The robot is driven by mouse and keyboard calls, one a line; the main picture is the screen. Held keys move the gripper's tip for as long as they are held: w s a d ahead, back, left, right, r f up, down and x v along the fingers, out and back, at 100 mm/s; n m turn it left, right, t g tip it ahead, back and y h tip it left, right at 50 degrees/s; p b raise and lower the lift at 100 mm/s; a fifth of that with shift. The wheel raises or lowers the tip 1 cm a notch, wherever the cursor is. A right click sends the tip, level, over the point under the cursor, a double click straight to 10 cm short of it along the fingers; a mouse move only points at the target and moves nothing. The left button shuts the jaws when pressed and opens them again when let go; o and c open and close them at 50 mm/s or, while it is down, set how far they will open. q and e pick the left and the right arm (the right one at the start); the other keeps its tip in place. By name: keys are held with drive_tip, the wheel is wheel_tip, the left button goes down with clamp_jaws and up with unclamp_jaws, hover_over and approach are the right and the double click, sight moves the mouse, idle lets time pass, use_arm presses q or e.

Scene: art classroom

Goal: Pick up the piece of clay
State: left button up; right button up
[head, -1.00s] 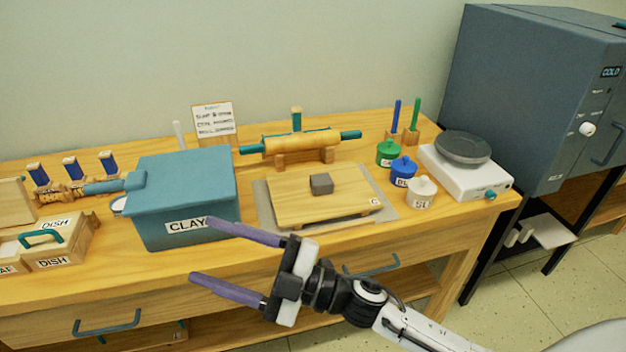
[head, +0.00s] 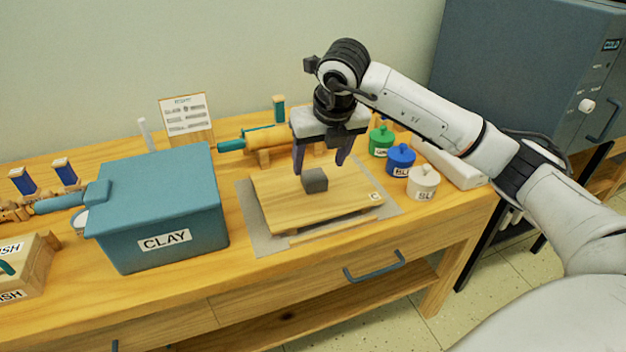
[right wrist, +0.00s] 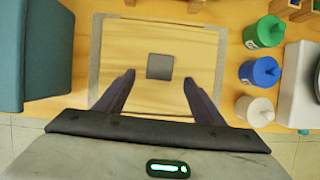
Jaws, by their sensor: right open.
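The piece of clay (head: 315,180) is a small dark grey block on the wooden board (head: 277,204), near the board's middle. It also shows in the right wrist view (right wrist: 160,67), ahead of the fingertips and centred between their lines. My right gripper (head: 319,170) points down above the board, close to the clay and seemingly just behind it in the head view. Its purple fingers are apart and empty in the right wrist view (right wrist: 159,75). I cannot tell the exact height of the fingertips over the clay. My left gripper is not in view.
A blue bin labelled CLAY (head: 165,200) stands left of the board. Green (head: 381,141), blue (head: 401,160) and white (head: 423,182) lidded pots stand to the right. A rolling pin (head: 245,139) lies behind the board, partly hidden by my gripper.

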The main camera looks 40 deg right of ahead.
sight(314, 180)
drive_tip(key=x, duration=0.7)
drive_tip(key=shift+r, duration=0.1)
drive_tip(key=shift+c, duration=0.3)
drive_tip(key=c, duration=1.2)
drive_tip(key=shift+r, duration=0.1)
